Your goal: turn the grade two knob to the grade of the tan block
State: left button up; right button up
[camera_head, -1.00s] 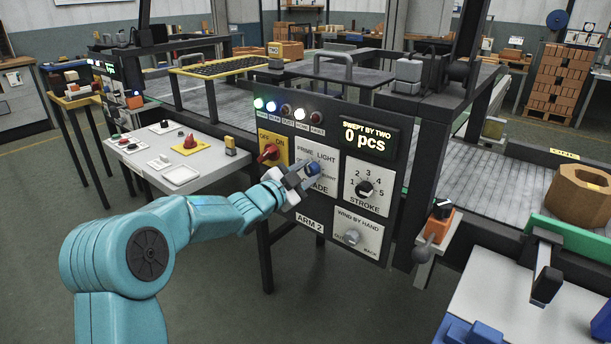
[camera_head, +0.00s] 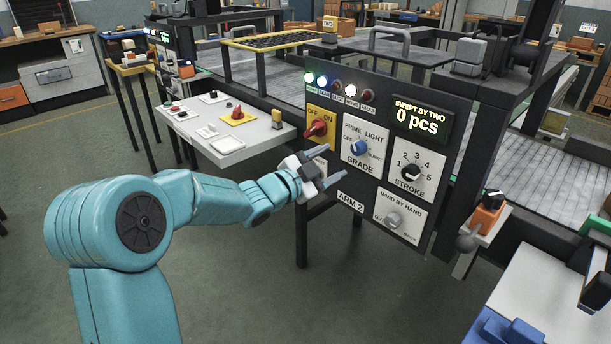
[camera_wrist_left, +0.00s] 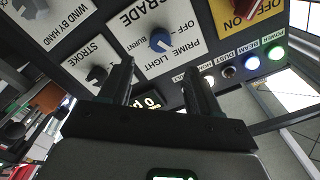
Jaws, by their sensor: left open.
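The blue GRADE knob (camera_head: 360,147) is on the ARM 2 panel, on a white plate marked OFF, PRIME, LIGHT and BURNT. Its pointer is too small to read surely. My left gripper (camera_head: 334,166) is open and empty, left of and below the knob, apart from it. In the left wrist view the blue knob (camera_wrist_left: 160,40) shows beyond the gap between the open fingers (camera_wrist_left: 160,68). A tan block (camera_head: 346,26) shows at the back behind the TWO label; I cannot tell whether it is the task's block. My right gripper is out of view.
Close to the GRADE knob are the red OFF/ON switch (camera_head: 316,128), the black STROKE knob (camera_head: 410,171) and the grey WIND BY HAND knob (camera_head: 394,219). A white side table (camera_head: 185,123) with small controls stands left of the panel. The floor below my arm is clear.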

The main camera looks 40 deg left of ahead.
pick_arm(q)
jog(key=s, duration=0.8)
jog(key=shift+a, duration=0.25)
